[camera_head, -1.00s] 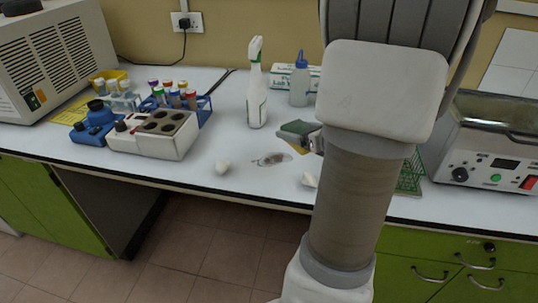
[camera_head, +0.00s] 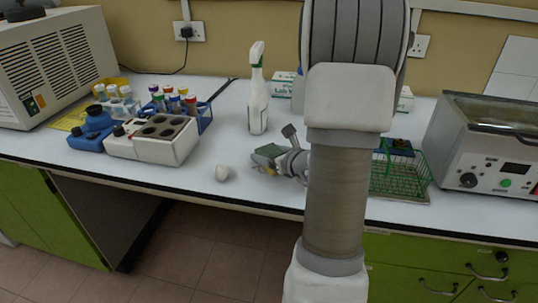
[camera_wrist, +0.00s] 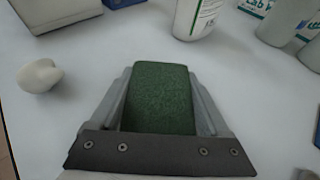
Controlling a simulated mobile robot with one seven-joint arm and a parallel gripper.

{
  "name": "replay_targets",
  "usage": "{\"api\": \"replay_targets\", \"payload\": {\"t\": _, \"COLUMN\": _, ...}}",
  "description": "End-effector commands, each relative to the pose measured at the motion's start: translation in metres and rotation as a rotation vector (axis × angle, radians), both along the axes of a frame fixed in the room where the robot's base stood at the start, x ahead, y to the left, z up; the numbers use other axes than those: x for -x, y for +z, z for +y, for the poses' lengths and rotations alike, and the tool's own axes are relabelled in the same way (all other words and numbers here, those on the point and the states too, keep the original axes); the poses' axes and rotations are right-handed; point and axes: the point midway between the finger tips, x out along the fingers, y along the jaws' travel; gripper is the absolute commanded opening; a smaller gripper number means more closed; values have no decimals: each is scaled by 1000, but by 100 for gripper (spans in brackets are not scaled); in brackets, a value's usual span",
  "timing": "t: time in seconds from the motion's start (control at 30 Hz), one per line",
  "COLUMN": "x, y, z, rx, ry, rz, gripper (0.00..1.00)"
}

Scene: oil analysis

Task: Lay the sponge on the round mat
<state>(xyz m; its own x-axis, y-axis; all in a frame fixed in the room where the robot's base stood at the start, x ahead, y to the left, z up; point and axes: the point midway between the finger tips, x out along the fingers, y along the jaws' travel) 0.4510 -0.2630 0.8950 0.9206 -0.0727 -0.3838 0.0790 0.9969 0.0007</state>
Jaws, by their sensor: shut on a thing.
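The sponge (camera_head: 267,153) is a green block in my gripper (camera_head: 277,157), low over the front middle of the bench. In the wrist view the sponge (camera_wrist: 158,98) lies between the two grey fingers, which are shut on it. I cannot tell whether its underside touches the bench. No round mat can be made out in either view; it may be hidden behind my arm or outside the frames.
A white crumpled lump (camera_head: 222,173) lies just left of the sponge. A spray bottle (camera_head: 257,100) stands behind it. A block with round wells (camera_head: 155,138) is at left, and a green wire basket (camera_head: 400,176) and a metal bath (camera_head: 490,150) are at right.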

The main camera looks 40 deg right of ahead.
Motion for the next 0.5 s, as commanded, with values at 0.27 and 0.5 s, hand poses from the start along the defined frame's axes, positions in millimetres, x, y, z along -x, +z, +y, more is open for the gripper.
{"api": "replay_targets", "payload": {"t": 0.27, "x": 0, "y": -3, "z": 0, "rx": 0, "ry": 0, "rz": 0, "gripper": 83}}
{"api": "replay_targets", "payload": {"t": 0.5, "x": 0, "y": -3, "z": 0, "rx": 0, "ry": 0, "rz": 0, "gripper": 100}}
